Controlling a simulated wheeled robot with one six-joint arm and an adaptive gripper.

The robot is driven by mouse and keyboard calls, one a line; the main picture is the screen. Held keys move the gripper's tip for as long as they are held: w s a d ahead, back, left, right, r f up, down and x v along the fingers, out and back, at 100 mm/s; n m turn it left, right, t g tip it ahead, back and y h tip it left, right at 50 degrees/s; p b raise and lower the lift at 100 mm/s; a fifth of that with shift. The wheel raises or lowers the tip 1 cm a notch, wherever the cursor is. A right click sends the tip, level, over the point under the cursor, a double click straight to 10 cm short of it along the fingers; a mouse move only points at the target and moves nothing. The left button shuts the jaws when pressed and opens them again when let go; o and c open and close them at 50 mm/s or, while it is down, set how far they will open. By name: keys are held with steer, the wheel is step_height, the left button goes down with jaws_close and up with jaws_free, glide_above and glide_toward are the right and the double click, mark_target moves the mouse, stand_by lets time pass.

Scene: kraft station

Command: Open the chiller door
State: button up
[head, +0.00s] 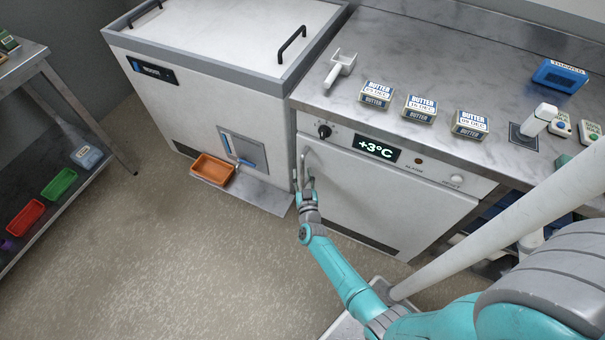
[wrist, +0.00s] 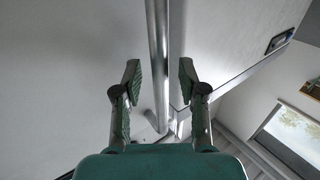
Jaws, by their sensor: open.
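The chiller door (head: 385,205) is a white panel under the counter, below a +3°C display (head: 376,148). It looks shut. Its metal bar handle (head: 308,163) stands upright near the door's left edge. My gripper (head: 304,184) is at the handle, partly covering its lower part. In the wrist view the handle (wrist: 157,45) runs upright between the two open fingers of my gripper (wrist: 158,78). A gap shows on each side of the bar, and neither pad visibly touches it. I cannot tell how deep the bar sits between the pads.
A white chest unit (head: 200,105) stands left of the chiller, with an orange bin (head: 212,168) at its foot. Several butter packs (head: 420,108) and a white scoop (head: 340,68) lie on the counter (head: 395,60). The floor (head: 170,260) before the units is clear.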

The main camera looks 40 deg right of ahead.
steer(key=shift+w+d, duration=0.25)
steer(key=shift+w, duration=0.1)
jaws_close()
steer(key=shift+a, duration=0.1)
